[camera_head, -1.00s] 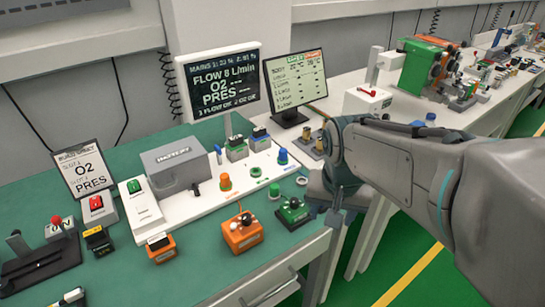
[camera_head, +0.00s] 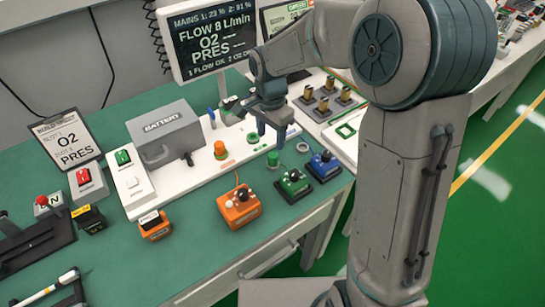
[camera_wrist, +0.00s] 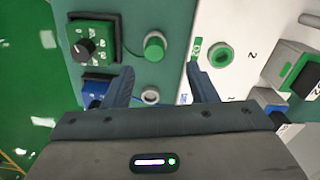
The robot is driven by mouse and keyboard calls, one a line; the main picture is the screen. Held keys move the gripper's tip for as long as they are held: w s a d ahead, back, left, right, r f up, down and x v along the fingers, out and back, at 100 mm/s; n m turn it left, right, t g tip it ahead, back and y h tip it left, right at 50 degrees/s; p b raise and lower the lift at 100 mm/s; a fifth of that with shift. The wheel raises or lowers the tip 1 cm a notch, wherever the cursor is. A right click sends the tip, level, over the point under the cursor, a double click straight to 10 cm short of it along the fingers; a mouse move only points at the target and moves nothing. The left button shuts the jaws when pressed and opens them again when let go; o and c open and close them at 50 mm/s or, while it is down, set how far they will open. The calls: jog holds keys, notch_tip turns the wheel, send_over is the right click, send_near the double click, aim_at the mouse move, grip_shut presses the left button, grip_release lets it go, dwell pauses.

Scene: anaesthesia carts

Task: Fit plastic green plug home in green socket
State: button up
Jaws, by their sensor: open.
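The green plug (camera_head: 272,159) is a small upright cylinder on the green tabletop, just in front of the white panel; it also shows in the wrist view (camera_wrist: 154,46). My gripper (camera_head: 272,133) is open and empty above the panel's front edge. In the wrist view its fingertips (camera_wrist: 158,70) are spread, with the plug beyond the gap and nothing between them.
A green box with a black knob (camera_head: 294,182), a blue box (camera_head: 323,164) and an orange box (camera_head: 239,207) stand in front. An orange plug (camera_head: 220,150) stands on the panel (camera_head: 185,180).

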aim_at(273, 155)
notch_tip(273, 155, down, 3)
jog(key=shift+r, duration=0.1)
jog(key=f, duration=0.2)
jog(key=f+p, duration=0.1)
jog(key=f, duration=0.1)
jog(key=shift+s+d+f, duration=0.1)
jog(key=shift+s+d, duration=0.15)
jog(key=shift+s, duration=0.1)
jog(key=shift+f, duration=0.5)
jog(key=c, duration=1.1)
